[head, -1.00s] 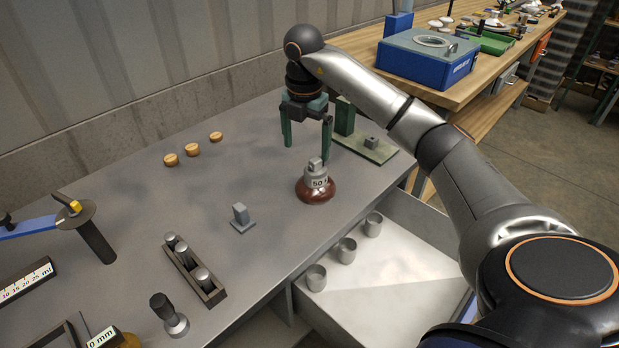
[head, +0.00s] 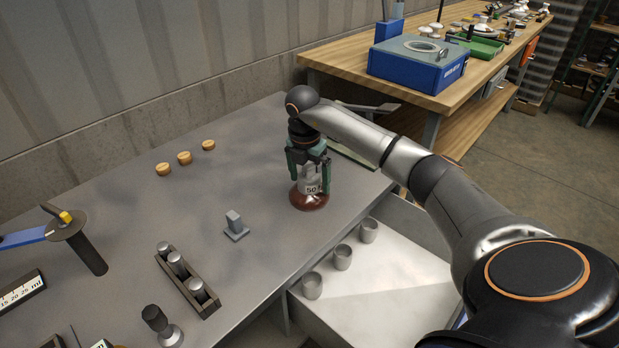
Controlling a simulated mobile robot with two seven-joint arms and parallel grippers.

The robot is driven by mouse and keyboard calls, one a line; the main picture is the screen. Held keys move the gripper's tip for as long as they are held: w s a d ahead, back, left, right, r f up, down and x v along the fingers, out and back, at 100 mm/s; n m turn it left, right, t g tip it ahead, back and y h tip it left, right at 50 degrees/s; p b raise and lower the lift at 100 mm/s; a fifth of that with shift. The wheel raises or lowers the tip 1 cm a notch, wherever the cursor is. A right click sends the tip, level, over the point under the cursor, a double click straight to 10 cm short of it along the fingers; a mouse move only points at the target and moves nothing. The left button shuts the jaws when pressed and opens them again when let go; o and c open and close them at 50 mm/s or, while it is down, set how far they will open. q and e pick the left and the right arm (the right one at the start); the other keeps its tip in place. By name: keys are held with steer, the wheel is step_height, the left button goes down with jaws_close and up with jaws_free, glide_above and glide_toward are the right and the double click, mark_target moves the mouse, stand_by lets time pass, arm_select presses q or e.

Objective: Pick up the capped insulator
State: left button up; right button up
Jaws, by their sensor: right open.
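The capped insulator (head: 309,199) stands upright on the grey bench. The fingers are open, and the gripper hides the top of the cap. I cannot tell whether a finger touches the cap. My left gripper is not in view.
A small grey block on a plate (head: 236,226) and a rack of metal cylinders (head: 187,280) are to the left. Three metal cups (head: 342,257) stand in an open drawer (head: 385,290) at the front. Wooden discs (head: 184,158) lie behind.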

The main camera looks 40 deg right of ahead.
steer(key=shift+f, duration=0.25)
jaws_close()
stand_by(0.7)
steer(key=shift+r, duration=0.1)
